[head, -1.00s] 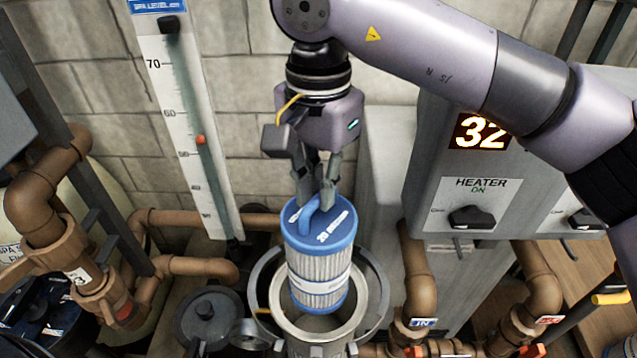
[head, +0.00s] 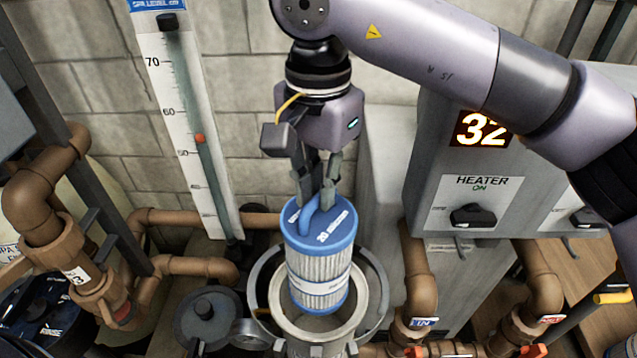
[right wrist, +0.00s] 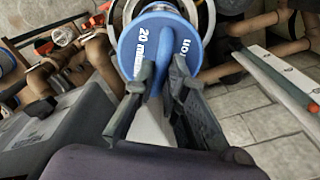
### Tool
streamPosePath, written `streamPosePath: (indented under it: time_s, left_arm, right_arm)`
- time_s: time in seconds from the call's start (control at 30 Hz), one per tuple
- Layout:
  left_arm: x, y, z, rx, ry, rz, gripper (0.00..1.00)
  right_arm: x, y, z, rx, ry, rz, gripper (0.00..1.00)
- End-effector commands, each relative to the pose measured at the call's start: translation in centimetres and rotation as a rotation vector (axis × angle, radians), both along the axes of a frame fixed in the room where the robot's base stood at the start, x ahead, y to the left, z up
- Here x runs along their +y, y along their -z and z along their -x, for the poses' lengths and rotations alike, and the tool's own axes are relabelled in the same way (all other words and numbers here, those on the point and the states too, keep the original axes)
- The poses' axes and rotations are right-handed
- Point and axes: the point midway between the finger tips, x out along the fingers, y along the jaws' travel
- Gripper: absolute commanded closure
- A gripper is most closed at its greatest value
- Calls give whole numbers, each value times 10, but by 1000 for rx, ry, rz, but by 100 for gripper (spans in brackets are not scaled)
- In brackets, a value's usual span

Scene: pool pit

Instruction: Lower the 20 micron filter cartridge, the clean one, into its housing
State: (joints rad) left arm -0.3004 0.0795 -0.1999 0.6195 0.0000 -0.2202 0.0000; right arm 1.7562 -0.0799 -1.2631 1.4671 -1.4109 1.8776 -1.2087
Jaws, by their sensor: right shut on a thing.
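The 20 micron filter cartridge (head: 320,262) has blue end caps and clean pale pleats with a white band. It hangs upright over the open round metal housing (head: 352,331). Its lower end appears at or just inside the mouth; I cannot tell exactly how deep. My right gripper (head: 324,200) is shut on the blue handle on the cartridge's top cap. In the right wrist view the fingers (right wrist: 165,80) sit on both sides of the handle, and the blue cap (right wrist: 140,48) reads "20". My left gripper is not in view.
A dark round lid or valve (head: 205,312) stands left of the housing. Brown pipes (head: 190,266) run on both sides. The grey heater box (head: 465,190), showing 32, stands to the right. A level gauge (head: 190,130) is on the wall behind.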

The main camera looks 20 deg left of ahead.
Motion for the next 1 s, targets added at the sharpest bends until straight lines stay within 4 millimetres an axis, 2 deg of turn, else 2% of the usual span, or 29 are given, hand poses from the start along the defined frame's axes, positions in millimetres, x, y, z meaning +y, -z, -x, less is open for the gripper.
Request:
streamPosePath:
  time_s: [1.0]
  left_arm:
    - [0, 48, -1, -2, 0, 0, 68]
  right_arm:
    - [0, 59, 0, 0, 0, -1, 100]
